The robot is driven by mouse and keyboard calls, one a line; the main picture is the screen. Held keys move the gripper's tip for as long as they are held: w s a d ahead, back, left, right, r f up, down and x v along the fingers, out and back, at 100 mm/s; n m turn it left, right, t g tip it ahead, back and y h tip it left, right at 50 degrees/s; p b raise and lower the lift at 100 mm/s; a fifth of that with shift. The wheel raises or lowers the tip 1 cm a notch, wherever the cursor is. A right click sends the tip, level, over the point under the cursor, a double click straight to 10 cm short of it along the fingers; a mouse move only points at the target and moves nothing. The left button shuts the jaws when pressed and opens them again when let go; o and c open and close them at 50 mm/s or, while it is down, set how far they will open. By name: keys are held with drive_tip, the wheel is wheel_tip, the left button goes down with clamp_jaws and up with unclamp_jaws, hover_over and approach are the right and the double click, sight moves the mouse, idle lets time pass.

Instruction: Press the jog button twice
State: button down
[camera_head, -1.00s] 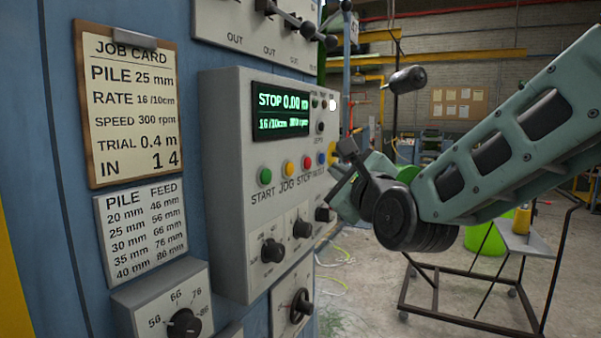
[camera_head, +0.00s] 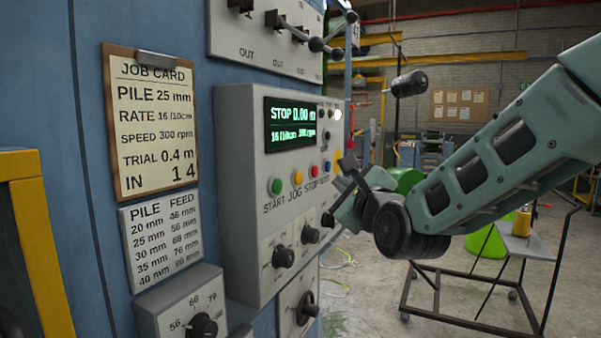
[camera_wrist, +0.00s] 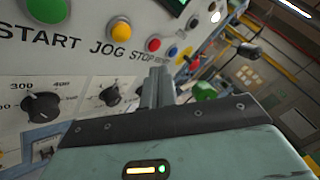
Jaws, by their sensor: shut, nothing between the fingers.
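The jog button is a yellow dome (camera_head: 296,179) on the grey control panel (camera_head: 233,130), with the label JOG below it. In the wrist view the yellow jog button (camera_wrist: 120,32) is at upper centre-left, between the green start button (camera_wrist: 48,8) and the red stop button (camera_wrist: 154,45). My gripper (camera_head: 345,166) is in front of the panel's right side, right of the jog button in the head view. In the wrist view its shut fingers (camera_wrist: 157,85) are below and right of the jog button, apart from it. The display (camera_head: 291,124) reads STOP 0.00.
Several black knobs (camera_head: 284,257) stick out below the buttons. Levers (camera_head: 318,45) project above the panel. A job card (camera_head: 151,125) and a pile-feed card (camera_head: 160,233) are on the blue wall at left. A wheeled trolley (camera_head: 480,318) stands on the floor at right.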

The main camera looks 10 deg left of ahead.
sight(298, 178)
drive_tip(key=shift+w+a+p, duration=0.15)
drive_tip(key=shift+w+a, duration=0.15)
drive_tip(key=shift+a, duration=0.6)
drive_tip(key=shift+w+a+p, duration=0.1)
drive_tip(key=shift+w+a, duration=0.25)
drive_tip(key=shift+a, duration=0.55)
drive_tip(key=shift+w+a+p, duration=0.15)
drive_tip(key=shift+w+a, duration=0.15)
drive_tip(key=shift+a, duration=0.6)
drive_tip(key=shift+w+a+b, duration=0.15)
drive_tip(key=shift+a+b, duration=0.2)
drive_tip(key=shift+b, duration=0.15)
drive_tip(key=shift+w+a, duration=0.15)
drive_tip(key=shift+a, duration=0.35)
idle(0.5)
drive_tip(key=shift+b, duration=0.35)
drive_tip(key=shift+s+d+b, duration=0.35)
drive_tip(key=shift+d+b, duration=0.5)
drive_tip(key=shift+b, duration=0.05)
